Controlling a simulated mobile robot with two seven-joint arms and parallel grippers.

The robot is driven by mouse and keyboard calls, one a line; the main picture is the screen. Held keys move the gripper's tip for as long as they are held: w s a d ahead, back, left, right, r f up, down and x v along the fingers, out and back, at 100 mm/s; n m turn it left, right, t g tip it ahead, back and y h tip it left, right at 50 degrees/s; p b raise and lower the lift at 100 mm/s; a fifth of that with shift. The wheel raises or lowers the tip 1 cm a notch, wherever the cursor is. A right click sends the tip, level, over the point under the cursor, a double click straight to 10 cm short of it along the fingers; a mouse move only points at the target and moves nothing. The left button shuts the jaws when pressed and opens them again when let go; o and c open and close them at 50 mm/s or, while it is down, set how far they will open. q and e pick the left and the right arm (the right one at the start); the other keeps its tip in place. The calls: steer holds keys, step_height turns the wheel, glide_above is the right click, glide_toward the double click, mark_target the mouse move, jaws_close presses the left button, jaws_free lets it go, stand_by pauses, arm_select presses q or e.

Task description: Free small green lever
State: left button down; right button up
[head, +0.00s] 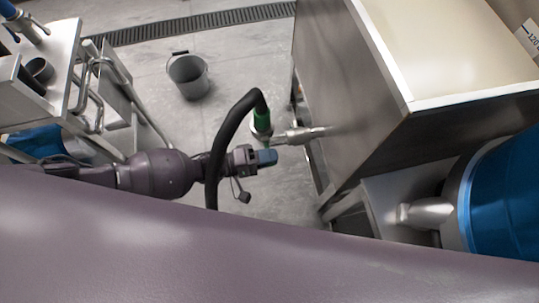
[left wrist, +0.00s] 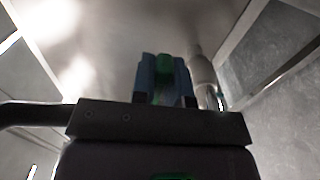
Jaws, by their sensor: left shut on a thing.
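A green fitting (head: 262,117) sits at the end of a black hose (head: 232,118) and joins a metal pipe (head: 300,134) on the side of the steel machine. My left gripper (head: 267,157) is just below this fitting in the head view, its blue fingertips close together. In the left wrist view the blue fingers (left wrist: 146,80) are shut around the small green lever (left wrist: 165,72), which shows as a green strip between them. The pipe (left wrist: 201,68) is just right of the fingers there. Much of the lever is hidden by the fingers. My right gripper is not in view.
The steel machine (head: 345,95) with a pale top stands on the right, close to my left gripper. A blue drum (head: 505,195) is at the far right. A grey bucket (head: 188,78) stands on open floor. A metal cart (head: 62,55) is at the left.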

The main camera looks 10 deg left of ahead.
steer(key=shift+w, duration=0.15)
arm_select(q)
steer(key=c, duration=1.4)
jaws_free()
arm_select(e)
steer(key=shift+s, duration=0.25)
arm_select(q)
steer(key=shift+a, duration=0.15)
arm_select(e)
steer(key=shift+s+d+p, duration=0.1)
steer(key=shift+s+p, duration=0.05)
steer(key=shift+p, duration=0.2)
arm_select(q)
steer(key=v, duration=1)
steer(key=shift+s+a, duration=0.15)
steer(key=shift+a, duration=0.1)
